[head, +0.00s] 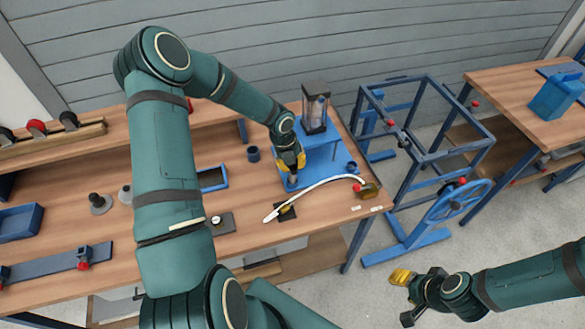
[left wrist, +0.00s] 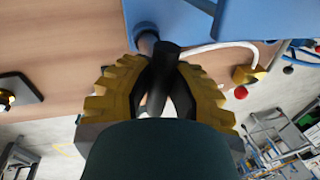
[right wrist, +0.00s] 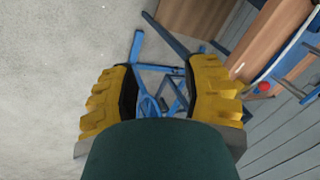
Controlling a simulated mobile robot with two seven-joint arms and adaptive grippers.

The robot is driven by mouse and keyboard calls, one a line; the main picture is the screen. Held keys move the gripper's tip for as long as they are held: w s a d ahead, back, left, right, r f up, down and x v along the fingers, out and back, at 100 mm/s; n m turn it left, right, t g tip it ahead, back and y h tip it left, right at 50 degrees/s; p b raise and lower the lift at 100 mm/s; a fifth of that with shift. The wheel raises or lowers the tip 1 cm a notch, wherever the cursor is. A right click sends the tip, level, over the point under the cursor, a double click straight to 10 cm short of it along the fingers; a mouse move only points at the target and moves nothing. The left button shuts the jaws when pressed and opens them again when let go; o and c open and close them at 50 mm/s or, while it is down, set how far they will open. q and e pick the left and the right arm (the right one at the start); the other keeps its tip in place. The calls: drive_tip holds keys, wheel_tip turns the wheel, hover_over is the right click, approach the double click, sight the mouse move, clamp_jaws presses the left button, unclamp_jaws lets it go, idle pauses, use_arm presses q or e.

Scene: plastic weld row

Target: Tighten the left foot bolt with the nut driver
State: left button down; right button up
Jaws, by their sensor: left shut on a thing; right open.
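The blue machine (head: 322,160) with a clear dark-framed top (head: 314,110) stands near the bench's right end. My left gripper (head: 290,163) is at its front left corner, pointing down. In the left wrist view my left gripper (left wrist: 158,85) is shut on a dark tool, apparently the nut driver (left wrist: 166,58). A grey cylinder (left wrist: 147,42) shows beside the blue base, partly behind the tool. The left foot bolt cannot be made out, so contact cannot be told. My right gripper (head: 402,297) is open and empty over the floor, right of the bench; its spread fingers show in the right wrist view (right wrist: 160,95).
A white hose (head: 315,188) curves across the bench front to a brass-coloured block (head: 368,191) with a red knob. A blue tray (head: 213,179) and dark cup (head: 253,153) lie left of the machine. A blue frame with a handwheel (head: 455,200) stands right of the bench.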

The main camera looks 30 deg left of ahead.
use_arm(q)
drive_tip(key=n+b, duration=0.2)
drive_tip(key=n, duration=0.1)
drive_tip(key=n+b, duration=0.2)
drive_tip(key=b, duration=0.1)
drive_tip(key=shift+f+n+t+y, duration=0.15)
drive_tip(key=shift+n+t+y, duration=0.15)
drive_tip(key=shift+n+y, duration=0.1)
drive_tip(key=n+y+b, duration=0.1)
drive_tip(key=n+b, duration=0.4)
drive_tip(key=b, duration=0.1)
drive_tip(key=shift+b, duration=0.3)
drive_tip(key=n+b, duration=0.4)
drive_tip(key=shift+n+y, duration=0.4)
drive_tip(key=shift+n+b, duration=0.7)
drive_tip(key=shift+n, duration=0.2)
drive_tip(key=shift+r, duration=0.2)
use_arm(e)
wheel_tip(320, 180, down, 18)
drive_tip(key=s, duration=0.1)
drive_tip(key=shift+a+f, duration=0.15)
drive_tip(key=shift+a, duration=0.1)
use_arm(q)
drive_tip(key=shift+s, duration=0.1)
drive_tip(key=shift+f+n+y+b, duration=0.1)
drive_tip(key=shift+n+y+b, duration=0.2)
drive_tip(key=shift+n+b, duration=0.45)
drive_tip(key=shift+n, duration=0.75)
use_arm(e)
drive_tip(key=shift+f, duration=0.6)
